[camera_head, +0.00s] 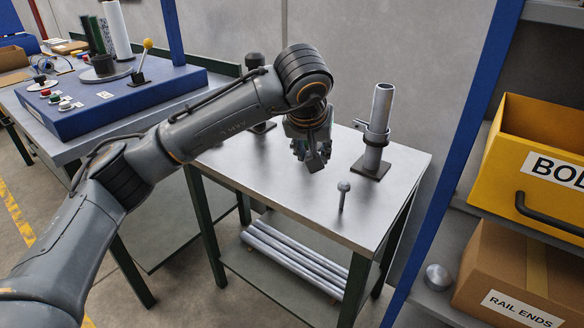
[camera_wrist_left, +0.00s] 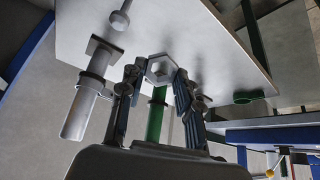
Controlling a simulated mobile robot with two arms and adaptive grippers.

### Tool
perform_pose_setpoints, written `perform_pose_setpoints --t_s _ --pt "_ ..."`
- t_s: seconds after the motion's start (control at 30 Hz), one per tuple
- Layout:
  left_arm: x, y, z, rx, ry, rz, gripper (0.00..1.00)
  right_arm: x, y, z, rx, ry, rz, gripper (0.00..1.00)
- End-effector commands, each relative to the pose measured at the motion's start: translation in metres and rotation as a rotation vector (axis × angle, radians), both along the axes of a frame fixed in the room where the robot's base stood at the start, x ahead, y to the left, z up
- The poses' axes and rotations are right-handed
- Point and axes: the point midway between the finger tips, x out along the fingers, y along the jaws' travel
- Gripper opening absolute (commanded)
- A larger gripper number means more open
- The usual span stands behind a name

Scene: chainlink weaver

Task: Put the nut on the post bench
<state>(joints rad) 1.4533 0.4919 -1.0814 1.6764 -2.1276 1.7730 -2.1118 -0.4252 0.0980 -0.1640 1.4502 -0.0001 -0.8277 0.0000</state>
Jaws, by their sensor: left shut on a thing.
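The post bench (camera_head: 235,165) is a grey metal-topped table with dark green legs; its top also shows in the left wrist view (camera_wrist_left: 215,45). My left gripper (camera_head: 314,158) is over the bench top, left of the upright post. I cannot tell whether the nut touches the bench top. My right gripper is not in view.
An upright grey post (camera_head: 379,115) with a clamp ring stands on the bench's back right. A round-headed bolt (camera_head: 343,192) stands nearer the front. Metal tubes (camera_head: 293,257) lie on the lower shelf. A yellow bin (camera_head: 525,165) is on the right rack. The front-left bench top is clear.

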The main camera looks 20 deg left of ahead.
Motion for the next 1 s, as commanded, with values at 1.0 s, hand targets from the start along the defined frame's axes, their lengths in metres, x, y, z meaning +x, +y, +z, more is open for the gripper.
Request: perform_pose_setpoints --t_s 1.0 --pt "0.076 0.079 -0.116 -0.001 -0.001 0.0 0.0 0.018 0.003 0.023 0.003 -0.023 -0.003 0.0"
